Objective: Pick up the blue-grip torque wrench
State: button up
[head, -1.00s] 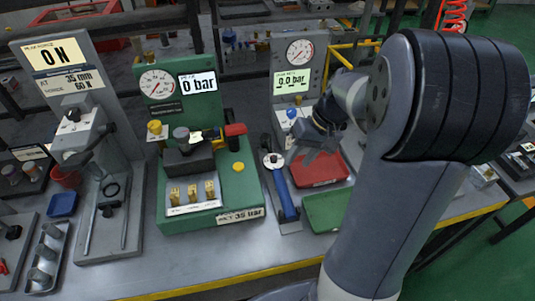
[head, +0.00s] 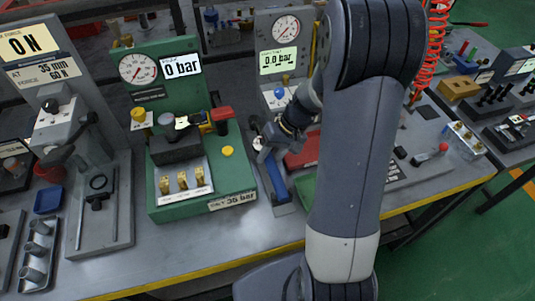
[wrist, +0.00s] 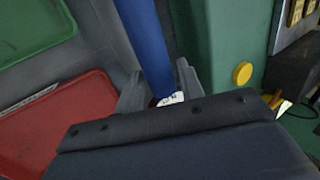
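The blue-grip torque wrench (head: 277,182) lies on a grey holder on the bench, right of the green test stand. Its blue grip points to the bench's front edge. In the wrist view the blue grip (wrist: 146,40) runs down between my fingers, with a white marked part (wrist: 170,99) near the gripper body. My gripper (head: 266,152) is low over the wrench's far part in the head view. In the wrist view my gripper (wrist: 160,85) has one finger on each side of the wrench and looks open. The wrench's head is hidden behind the gripper body.
The green test stand (head: 228,184) with a 0 bar display stands close on the left. A red tray (head: 303,152) and a green tray (head: 308,190) lie on the right, partly behind my arm; both show in the wrist view. A gauge panel (head: 286,68) rises behind.

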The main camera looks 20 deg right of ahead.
jog(key=shift+a+f, duration=0.3)
jog(key=shift+f, duration=0.3)
jog(key=shift+c, duration=0.5)
grip_shut()
